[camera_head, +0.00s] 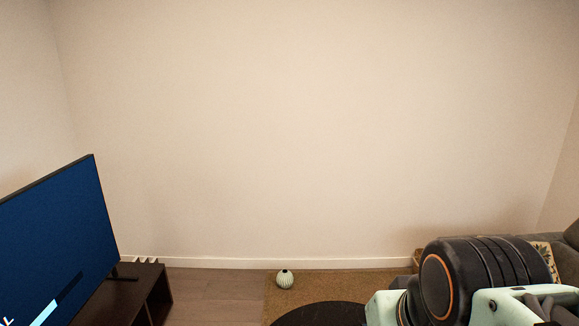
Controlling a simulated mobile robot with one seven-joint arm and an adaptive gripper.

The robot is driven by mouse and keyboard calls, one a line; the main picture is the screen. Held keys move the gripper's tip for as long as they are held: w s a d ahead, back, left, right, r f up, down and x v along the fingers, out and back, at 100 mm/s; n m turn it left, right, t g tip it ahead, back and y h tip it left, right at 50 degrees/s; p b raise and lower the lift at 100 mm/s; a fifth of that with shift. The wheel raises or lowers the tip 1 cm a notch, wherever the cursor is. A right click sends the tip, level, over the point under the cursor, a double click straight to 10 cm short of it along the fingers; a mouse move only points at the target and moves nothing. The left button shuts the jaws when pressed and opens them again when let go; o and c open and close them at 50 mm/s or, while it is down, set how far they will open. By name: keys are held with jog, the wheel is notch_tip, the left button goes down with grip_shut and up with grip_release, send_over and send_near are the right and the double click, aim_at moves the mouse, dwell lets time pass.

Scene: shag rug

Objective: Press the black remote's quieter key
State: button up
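No black remote shows in the head view, so its quieter key cannot be seen. Part of my arm fills the lower right corner, with a black joint and pale green links. My gripper is not in view. A television (58,238) stands at the left with a lit blue screen. A pale bar and a darker bar show low on its screen.
The television stands on a dark brown cabinet (157,296). A round black surface (320,315) is at the bottom edge. A grey sofa (562,251) is partly hidden behind my arm. Bare floor shows beside the cabinet.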

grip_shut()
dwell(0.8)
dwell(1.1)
